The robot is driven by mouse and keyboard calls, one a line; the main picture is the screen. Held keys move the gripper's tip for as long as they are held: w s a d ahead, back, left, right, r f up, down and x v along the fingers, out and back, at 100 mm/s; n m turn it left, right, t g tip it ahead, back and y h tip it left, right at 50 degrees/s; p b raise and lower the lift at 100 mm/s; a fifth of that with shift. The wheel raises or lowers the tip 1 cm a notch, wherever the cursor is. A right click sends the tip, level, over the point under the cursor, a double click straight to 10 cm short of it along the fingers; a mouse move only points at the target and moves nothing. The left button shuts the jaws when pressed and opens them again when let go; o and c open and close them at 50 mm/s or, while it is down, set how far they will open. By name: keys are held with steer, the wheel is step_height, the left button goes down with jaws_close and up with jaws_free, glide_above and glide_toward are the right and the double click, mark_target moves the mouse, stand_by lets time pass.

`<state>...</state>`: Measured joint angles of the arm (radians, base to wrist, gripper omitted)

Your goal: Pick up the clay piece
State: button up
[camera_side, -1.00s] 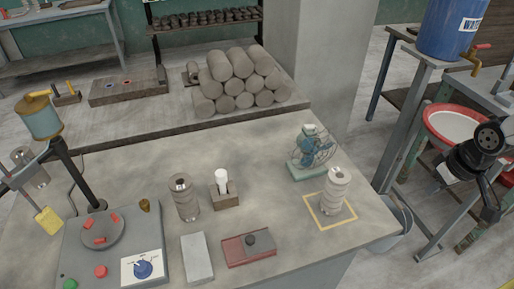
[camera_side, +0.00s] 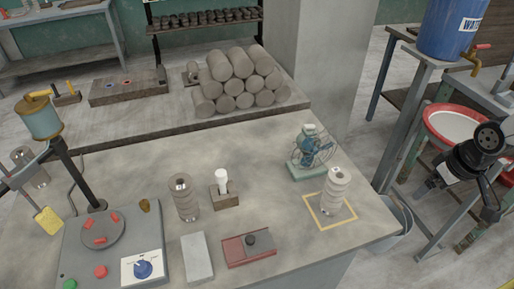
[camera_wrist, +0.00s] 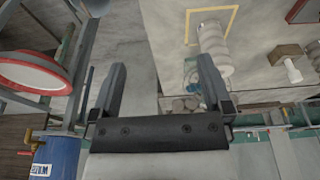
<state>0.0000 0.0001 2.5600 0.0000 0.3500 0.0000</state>
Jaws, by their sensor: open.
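A pale grey ribbed clay piece (camera_side: 335,192) stands upright inside a yellow square outline (camera_side: 318,222) on the grey table; it also shows in the wrist view (camera_wrist: 214,50). A second, browner ribbed piece (camera_side: 183,198) stands further left. Which one the task means, I cannot tell. My gripper (camera_wrist: 162,85) is open, with nothing between its fingers. In the side view my dark wrist is at the right, beyond the table edge and well apart from both pieces.
A small fan (camera_side: 312,152) stands close behind the outlined piece. A wooden block (camera_side: 224,200) with a white knob, a grey block (camera_side: 197,258) and a red tray (camera_side: 248,250) are nearby. A red-rimmed basin (camera_side: 455,125) is at the right. Stacked cylinders (camera_side: 240,80) lie behind.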

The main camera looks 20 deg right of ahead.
steer(key=n+t+y, duration=0.8)
glide_toward(339, 180)
steer(key=shift+w+f, duration=1.4)
steer(key=shift+a, duration=0.1)
steer(key=shift+m, duration=0.3)
steer(key=shift+x, duration=3.9)
steer(key=shift+r, duration=0.1)
steer(key=shift+w, duration=0.1)
jaws_close()
